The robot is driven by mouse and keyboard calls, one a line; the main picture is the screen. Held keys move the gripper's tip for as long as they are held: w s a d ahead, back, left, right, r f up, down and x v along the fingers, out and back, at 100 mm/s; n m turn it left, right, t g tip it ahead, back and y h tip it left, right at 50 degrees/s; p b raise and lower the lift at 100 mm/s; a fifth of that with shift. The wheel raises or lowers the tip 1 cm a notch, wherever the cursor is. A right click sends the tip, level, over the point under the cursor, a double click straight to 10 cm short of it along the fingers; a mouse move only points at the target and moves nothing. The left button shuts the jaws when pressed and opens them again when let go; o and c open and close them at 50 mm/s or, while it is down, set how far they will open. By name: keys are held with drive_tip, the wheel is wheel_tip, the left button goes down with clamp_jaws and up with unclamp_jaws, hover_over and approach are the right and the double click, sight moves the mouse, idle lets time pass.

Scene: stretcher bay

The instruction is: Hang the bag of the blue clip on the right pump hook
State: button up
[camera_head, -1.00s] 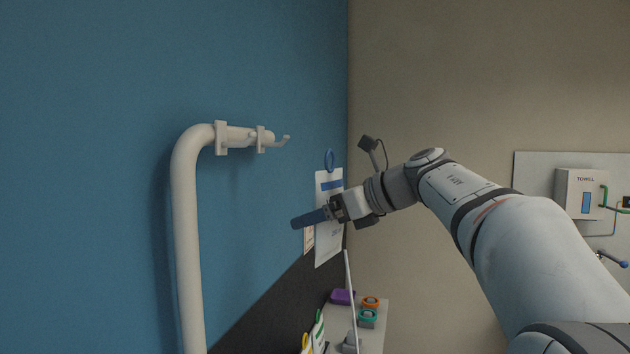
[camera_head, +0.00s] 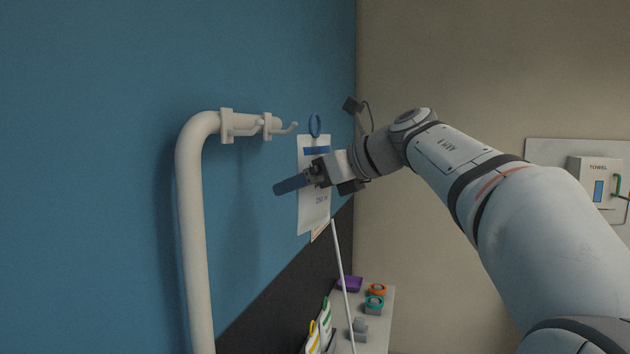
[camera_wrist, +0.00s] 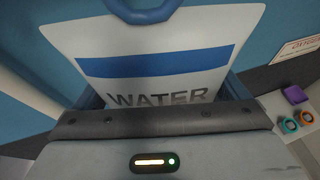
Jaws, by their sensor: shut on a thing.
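A white bag with a blue band and a blue ring clip (camera_head: 315,126) on top hangs upright in my gripper (camera_head: 300,181). The bag (camera_head: 314,212) reads "WATER" in the wrist view, where its face (camera_wrist: 165,50) fills the top and the ring (camera_wrist: 143,12) is cut off by the upper edge. My gripper is shut on the bag, with the blue jaws at its sides. The right pump hook (camera_head: 290,128) sticks out at the end of the white pole, to the left of the ring and about level with it. The bag is apart from the hook.
A second hook (camera_head: 254,128) sits just left on the same bent pole (camera_head: 190,230). Below is a shelf (camera_head: 377,335) with purple, orange and teal items, bags with yellow and green clips, and a thin white rod (camera_head: 341,270). The blue wall is close behind.

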drive_tip(key=w+a+f, duration=0.2)
drive_tip(key=a, duration=0.4)
idle(0.7)
drive_tip(key=shift+w, duration=0.1)
idle(0.5)
drive_tip(key=o, duration=0.9)
